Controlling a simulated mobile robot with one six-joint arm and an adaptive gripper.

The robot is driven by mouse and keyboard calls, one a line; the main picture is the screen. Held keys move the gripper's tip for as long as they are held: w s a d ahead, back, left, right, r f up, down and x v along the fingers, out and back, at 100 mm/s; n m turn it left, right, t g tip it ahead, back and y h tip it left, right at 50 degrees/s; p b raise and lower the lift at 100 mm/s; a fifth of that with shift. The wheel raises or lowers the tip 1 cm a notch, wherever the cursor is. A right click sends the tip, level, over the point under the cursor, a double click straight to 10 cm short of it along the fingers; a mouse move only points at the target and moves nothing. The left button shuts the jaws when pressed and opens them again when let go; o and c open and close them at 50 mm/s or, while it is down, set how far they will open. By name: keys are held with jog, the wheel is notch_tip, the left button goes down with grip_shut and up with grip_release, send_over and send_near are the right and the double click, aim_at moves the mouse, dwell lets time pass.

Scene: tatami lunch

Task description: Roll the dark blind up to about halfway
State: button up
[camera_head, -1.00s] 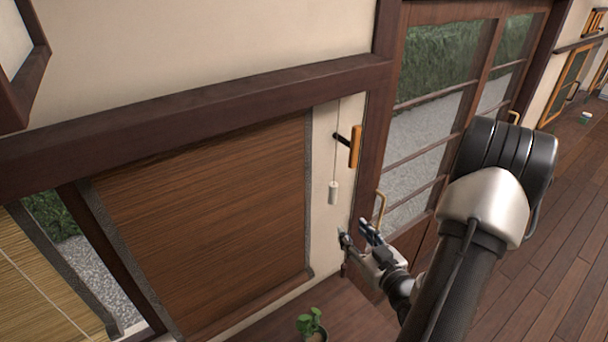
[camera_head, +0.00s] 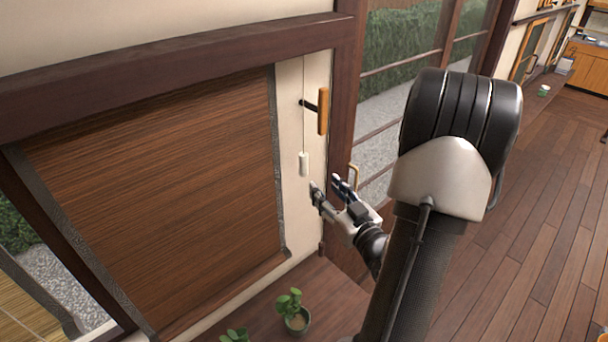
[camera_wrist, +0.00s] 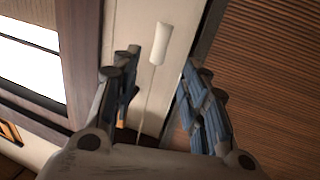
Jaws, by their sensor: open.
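The dark blind (camera_head: 160,190) hangs lowered over its window in the head view, reaching almost to the bottom of the frame. Its slats also show at the right of the wrist view (camera_wrist: 270,70). A thin pull cord with a white cylindrical weight (camera_head: 303,163) hangs on the wall strip to the right of the blind. My gripper (camera_head: 325,186) is open and empty, just below and to the right of the weight. In the wrist view the weight (camera_wrist: 160,44) lies ahead of the gap between my fingers, and nothing touches it.
An orange wooden handle on a dark peg (camera_head: 322,110) sticks out of the wall just above and right of the weight. A glazed door with a pull handle (camera_head: 353,176) stands to the right. Potted plants (camera_head: 296,322) stand below. Open wooden floor (camera_head: 540,200) lies at the right.

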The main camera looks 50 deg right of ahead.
aim_at(305, 165)
jog(key=b+x, duration=0.2)
jog(key=x, duration=1)
jog(key=shift+w+r, duration=0.15)
jog(key=shift+w, duration=0.2)
jog(key=shift+c, duration=0.3)
grip_shut()
